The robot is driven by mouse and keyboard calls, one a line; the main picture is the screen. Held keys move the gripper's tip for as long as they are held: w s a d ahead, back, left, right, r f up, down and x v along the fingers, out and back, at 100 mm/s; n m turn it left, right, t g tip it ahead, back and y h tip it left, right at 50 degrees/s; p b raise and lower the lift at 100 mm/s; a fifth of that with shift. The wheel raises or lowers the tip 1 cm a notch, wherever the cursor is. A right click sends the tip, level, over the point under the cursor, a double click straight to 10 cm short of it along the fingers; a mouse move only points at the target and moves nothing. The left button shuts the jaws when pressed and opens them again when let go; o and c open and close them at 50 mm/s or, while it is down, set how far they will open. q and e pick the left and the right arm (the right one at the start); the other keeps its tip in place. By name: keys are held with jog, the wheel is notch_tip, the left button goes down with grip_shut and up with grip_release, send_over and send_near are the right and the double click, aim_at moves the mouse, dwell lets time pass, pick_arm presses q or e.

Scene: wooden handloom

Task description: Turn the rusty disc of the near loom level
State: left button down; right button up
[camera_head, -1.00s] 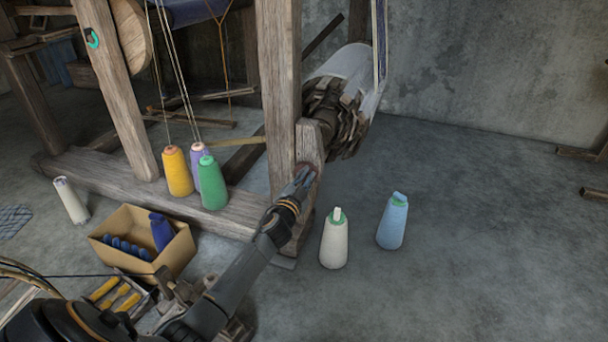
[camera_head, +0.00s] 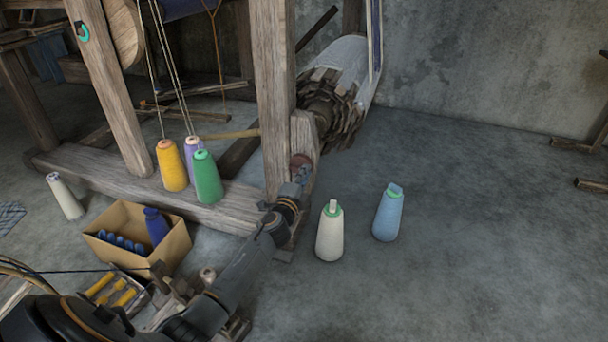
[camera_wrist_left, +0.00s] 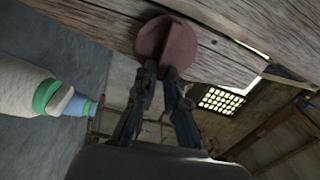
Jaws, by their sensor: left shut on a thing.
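The rusty disc (camera_head: 300,160) sits on the post of the near loom (camera_head: 277,90), at the right end of its frame. In the left wrist view it is a round reddish-brown disc (camera_wrist_left: 178,38) against the wood, with a raised rib across its face. My left gripper (camera_head: 302,177) is at the disc, just below it in the head view. In the left wrist view its two fingers (camera_wrist_left: 158,72) are closed on the disc's rib. The fingertips partly cover the rib, and its exact tilt is hard to tell. My right gripper is not in view.
White (camera_head: 330,232) and blue (camera_head: 388,213) thread cones stand on the floor right of my arm. Yellow (camera_head: 171,166), purple and green (camera_head: 207,178) cones stand on the loom's base beam. A cardboard box (camera_head: 176,246) is at the left.

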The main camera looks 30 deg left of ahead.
pick_arm(q)
jog(key=shift+f+m, duration=0.2)
jog(key=shift+m, duration=0.4)
jog(key=c, duration=1.4)
grip_release()
jog(key=v, duration=1.2)
jog(key=shift+d+r, duration=0.1)
jog(key=shift+d, duration=0.05)
